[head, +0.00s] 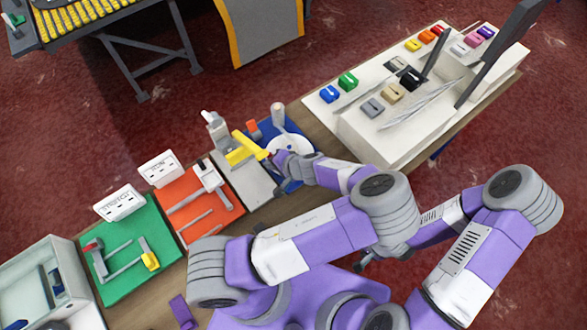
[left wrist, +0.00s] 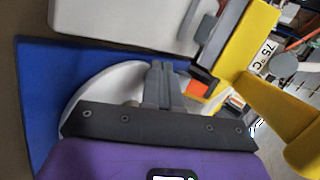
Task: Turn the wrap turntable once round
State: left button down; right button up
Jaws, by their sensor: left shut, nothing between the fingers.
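The wrap turntable is a white disc (head: 292,143) on a blue mat (head: 263,128), with a pale upright post (head: 278,116) at its far side. My left gripper (head: 279,158) is at the disc's near left edge. In the left wrist view its grey fingers (left wrist: 164,84) are together with nothing between them, over the white disc (left wrist: 98,92). I cannot tell whether they touch it. The dark gripper mount hides the disc's near part. My right arm folds behind the left arm; a small dark end, perhaps my right gripper (head: 365,263), shows below it, too hidden to read.
A yellow-handled device (head: 243,150) stands close left of the turntable; its label reads 75 °C in the wrist view (left wrist: 258,60). Orange (head: 180,210) and green (head: 118,280) mats with tools lie further left. A white rack (head: 375,140) with coloured blocks stands at right.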

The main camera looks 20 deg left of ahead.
pick_arm(q)
jog(key=shift+w+a, duration=0.35)
jog(key=shift+a, duration=0.3)
jog(key=shift+w+a, duration=0.1)
jog(key=shift+a, duration=0.05)
dwell(0.5)
